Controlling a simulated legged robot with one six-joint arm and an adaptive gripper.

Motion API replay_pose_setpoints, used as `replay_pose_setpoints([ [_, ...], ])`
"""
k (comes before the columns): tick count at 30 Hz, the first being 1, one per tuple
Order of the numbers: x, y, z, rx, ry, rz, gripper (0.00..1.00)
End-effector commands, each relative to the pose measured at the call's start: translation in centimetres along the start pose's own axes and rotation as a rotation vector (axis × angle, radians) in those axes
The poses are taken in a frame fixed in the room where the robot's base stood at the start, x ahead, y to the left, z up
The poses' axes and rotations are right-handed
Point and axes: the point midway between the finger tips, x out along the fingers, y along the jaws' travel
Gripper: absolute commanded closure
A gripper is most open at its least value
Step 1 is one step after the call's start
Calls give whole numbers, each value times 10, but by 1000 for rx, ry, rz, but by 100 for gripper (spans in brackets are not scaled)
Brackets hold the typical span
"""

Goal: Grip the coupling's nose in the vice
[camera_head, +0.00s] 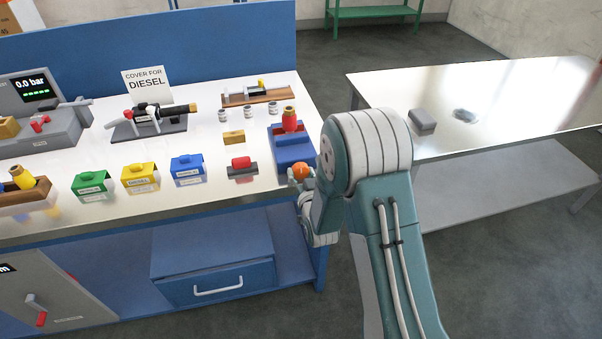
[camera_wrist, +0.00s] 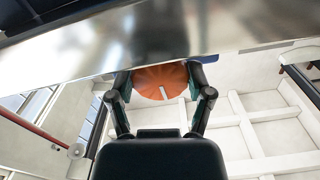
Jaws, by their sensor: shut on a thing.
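The blue vice (camera_head: 293,153) stands at the right end of the workbench, near its front corner. The coupling (camera_head: 289,119), red with a yellow part, stands upright at the top of the vice. Its lower end is hidden between the blue parts, so I cannot tell how tightly it is held. An orange round knob (camera_head: 300,171) is at the front of the vice. My gripper (camera_head: 297,180) is shut on this knob. In the wrist view the orange knob (camera_wrist: 161,82), with a white line on its face, sits between my two fingers (camera_wrist: 160,90).
A red part on a dark block (camera_head: 242,168) and a yellow-brown block (camera_head: 234,137) lie left of the vice. Blue, yellow and green boxes (camera_head: 140,178) stand further left. A wooden rack (camera_head: 257,96) is behind. A second table (camera_head: 480,90) is to the right, across a gap.

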Motion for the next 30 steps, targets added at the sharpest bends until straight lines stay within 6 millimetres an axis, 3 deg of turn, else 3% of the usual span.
replay_pose_setpoints([
  [9,1,0,-1,248,4,-1,81],
  [21,1,0,-2,282,4,-1,81],
  [22,1,0,-2,282,5,-1,24],
  [24,1,0,-1,281,4,0,0],
  [30,0,0,-1,281,3,0,0],
])
